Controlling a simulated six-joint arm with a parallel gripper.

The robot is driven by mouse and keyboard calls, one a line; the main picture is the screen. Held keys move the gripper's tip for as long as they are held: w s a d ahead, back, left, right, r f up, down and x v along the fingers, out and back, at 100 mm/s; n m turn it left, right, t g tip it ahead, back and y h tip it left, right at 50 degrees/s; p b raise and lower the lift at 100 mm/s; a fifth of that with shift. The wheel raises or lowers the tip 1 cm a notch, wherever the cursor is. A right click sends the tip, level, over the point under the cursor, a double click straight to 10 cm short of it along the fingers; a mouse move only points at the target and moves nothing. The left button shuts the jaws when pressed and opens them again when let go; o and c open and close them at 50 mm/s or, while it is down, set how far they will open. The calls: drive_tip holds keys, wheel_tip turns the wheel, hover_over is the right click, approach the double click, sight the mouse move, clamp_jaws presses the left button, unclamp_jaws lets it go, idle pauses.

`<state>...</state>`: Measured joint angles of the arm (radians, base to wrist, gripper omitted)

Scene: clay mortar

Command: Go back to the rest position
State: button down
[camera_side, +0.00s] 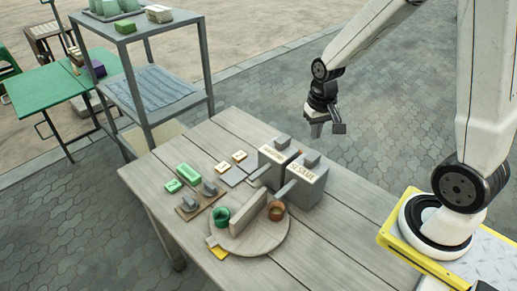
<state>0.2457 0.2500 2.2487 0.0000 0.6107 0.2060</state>
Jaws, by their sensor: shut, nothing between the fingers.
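My gripper (317,127) hangs from my white arm in the upper middle of the side view. It points down, above and behind the far edge of the wooden table (340,235), and is apart from everything on it. The fingers are together with nothing between them. A round board (264,246) near the front holds a green cup (221,217), a brown clay cup (276,211) and an upright grey slab (240,218).
Two grey boxes, one labelled SESAME (307,180), stand beside the round board. Green blocks (187,174) and small labelled tiles (222,167) lie to the left. A grey shelf (150,85) and a green table (45,90) stand further left. Paving behind the table is clear.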

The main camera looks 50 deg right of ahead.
drive_tip(key=s+a+n+t, duration=0.2)
drive_tip(key=s+a+n, duration=0.3)
drive_tip(key=a, duration=0.3)
drive_tip(key=shift+a+r, duration=0.15)
drive_tip(key=shift+r, duration=0.25)
